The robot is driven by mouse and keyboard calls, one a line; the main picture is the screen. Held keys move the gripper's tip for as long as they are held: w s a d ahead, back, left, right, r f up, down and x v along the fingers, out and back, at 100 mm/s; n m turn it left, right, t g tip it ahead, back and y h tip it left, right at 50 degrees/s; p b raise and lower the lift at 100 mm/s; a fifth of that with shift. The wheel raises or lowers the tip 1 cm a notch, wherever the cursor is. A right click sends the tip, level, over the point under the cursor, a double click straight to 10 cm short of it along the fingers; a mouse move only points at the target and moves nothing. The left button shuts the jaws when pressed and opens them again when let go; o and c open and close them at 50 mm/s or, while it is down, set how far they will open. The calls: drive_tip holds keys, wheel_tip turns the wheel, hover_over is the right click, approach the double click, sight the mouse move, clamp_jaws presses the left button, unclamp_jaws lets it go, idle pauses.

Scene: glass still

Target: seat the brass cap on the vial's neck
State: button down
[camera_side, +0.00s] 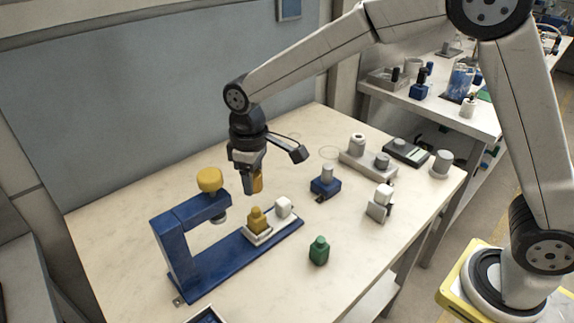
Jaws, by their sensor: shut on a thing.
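My gripper (251,187) points straight down above the blue stand and is shut on the brass cap (258,182), which shows as a yellow-brown piece between the dark fingers. An amber vial (258,220) with a narrower neck stands upright in a pale holder (257,238) on the blue base. The cap is above the vial with a gap between them. The cap's far side is hidden by the fingers. I cannot tell whether cap and neck line up in depth.
The blue stand (172,250) has an upper arm with a yellow knob (209,179) left of my gripper. A white block (283,207) sits beside the vial. A green bottle (319,251), a blue block (325,187) and a grey-white piece (380,205) stand to the right.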

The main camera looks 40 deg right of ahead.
sight(256, 209)
drive_tip(key=shift+f, duration=0.9)
drive_tip(key=shift+f, duration=0.25)
drive_tip(key=shift+f, duration=0.35)
drive_tip(key=shift+f, duration=0.7)
drive_tip(key=shift+f, duration=0.35)
drive_tip(key=shift+f, duration=1.45)
idle(2.3)
